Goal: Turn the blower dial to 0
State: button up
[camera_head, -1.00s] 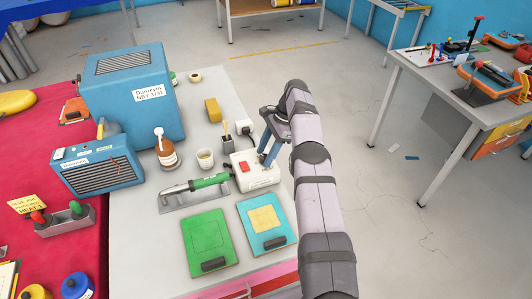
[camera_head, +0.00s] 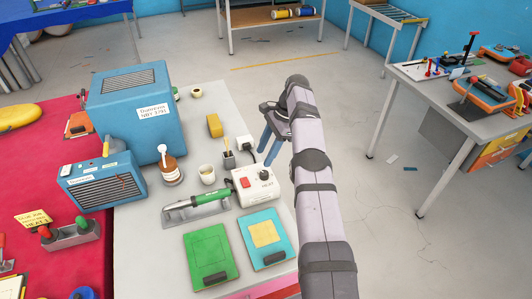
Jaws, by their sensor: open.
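The white control box (camera_head: 254,192) stands on the grey bench, with a red switch (camera_head: 245,182) on its left part. A small dark dial (camera_head: 265,173) sits on its right part, above printed lettering that seems to read HEAT. The dial's setting is too small to read. A green-handled blower tool (camera_head: 209,196) lies on a metal rest left of the box. My gripper (camera_head: 267,150) is open and empty, with blue fingers pointing down. In the picture it is just above the box's upper right edge, apart from the dial.
A white plug-like block (camera_head: 244,142), a small pot (camera_head: 228,160) and a cup (camera_head: 207,175) stand close behind the box. A green board (camera_head: 211,250) and a cyan board (camera_head: 263,255) lie in front. A blue machine (camera_head: 150,120) and brown bottle (camera_head: 170,168) stand left.

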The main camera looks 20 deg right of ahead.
jog(key=shift+r+p, duration=0.35)
jog(key=shift+r, duration=0.2)
jog(key=w+a+r+n+t+b, duration=0.1)
jog(key=w+a+r+b, duration=0.2)
jog(key=r, duration=0.5)
jog(key=s+a+r+n+h, duration=0.1)
jog(key=s+a+r, duration=0.3)
jog(key=s+a, duration=0.1)
jog(key=s+d+f+n+h+b, duration=0.1)
jog(key=s+d+f+n+h, duration=0.2)
jog(key=f, duration=0.4)
jog(key=s+d+f+n+h, duration=0.1)
jog(key=s+d+f+n, duration=0.15)
jog(key=s+f, duration=0.4)
jog(key=w+f+n+t, duration=0.1)
jog(key=w+n+t, duration=0.2)
jog(key=w+n, duration=0.4)
jog(key=shift+w+d+f+h, duration=0.4)
jog(key=shift+w+d, duration=0.05)
jog(key=shift+w, duration=0.1)
